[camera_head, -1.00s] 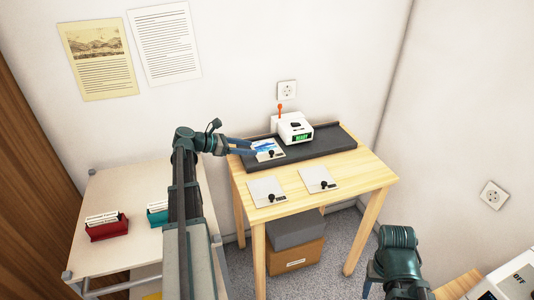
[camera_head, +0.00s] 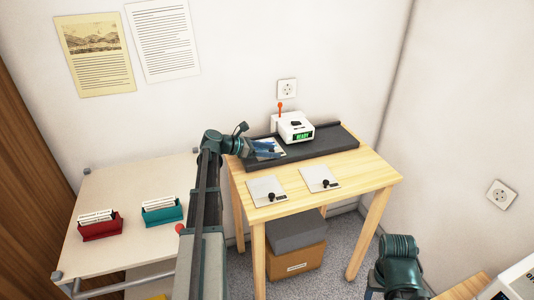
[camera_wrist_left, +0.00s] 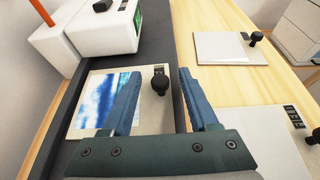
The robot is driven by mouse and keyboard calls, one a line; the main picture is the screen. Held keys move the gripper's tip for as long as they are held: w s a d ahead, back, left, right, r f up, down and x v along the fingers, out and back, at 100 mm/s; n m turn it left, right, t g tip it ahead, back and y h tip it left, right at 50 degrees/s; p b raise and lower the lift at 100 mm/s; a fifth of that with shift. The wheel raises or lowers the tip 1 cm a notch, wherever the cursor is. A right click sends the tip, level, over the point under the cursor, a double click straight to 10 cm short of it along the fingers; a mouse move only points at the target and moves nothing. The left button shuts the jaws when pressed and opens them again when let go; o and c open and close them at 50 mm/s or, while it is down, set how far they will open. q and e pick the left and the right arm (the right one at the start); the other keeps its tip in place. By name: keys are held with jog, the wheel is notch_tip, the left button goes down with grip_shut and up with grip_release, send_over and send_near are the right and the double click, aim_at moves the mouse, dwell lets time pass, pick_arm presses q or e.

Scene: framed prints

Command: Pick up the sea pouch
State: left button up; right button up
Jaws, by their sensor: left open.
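The sea pouch (camera_wrist_left: 92,98) is a flat pale card-like pouch with a blue sea picture and a black knob (camera_wrist_left: 160,82). It lies on the dark tray at the back of the wooden table. In the head view the pouch (camera_head: 267,146) is partly covered by my left gripper (camera_head: 281,153). In the left wrist view my left gripper (camera_wrist_left: 161,74) is open and empty, its blue fingers above the pouch with the knob showing between the tips. I cannot tell the height gap. My right arm shows at the lower right; its jaws cannot be made out.
A white device (camera_head: 294,128) marked READY stands on the dark tray (camera_head: 330,143) right of the pouch. Two pale pouches with black knobs (camera_head: 266,190) (camera_head: 319,179) lie nearer the table front. A side table (camera_head: 130,185) at left holds red and teal card holders. Boxes stand below.

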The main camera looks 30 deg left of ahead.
pick_arm(q)
jog(key=shift+w+d+f, duration=0.15)
jog(key=shift+w+d, duration=0.05)
jog(key=shift+w, duration=0.1)
grip_shut()
jog(key=shift+r, duration=0.2)
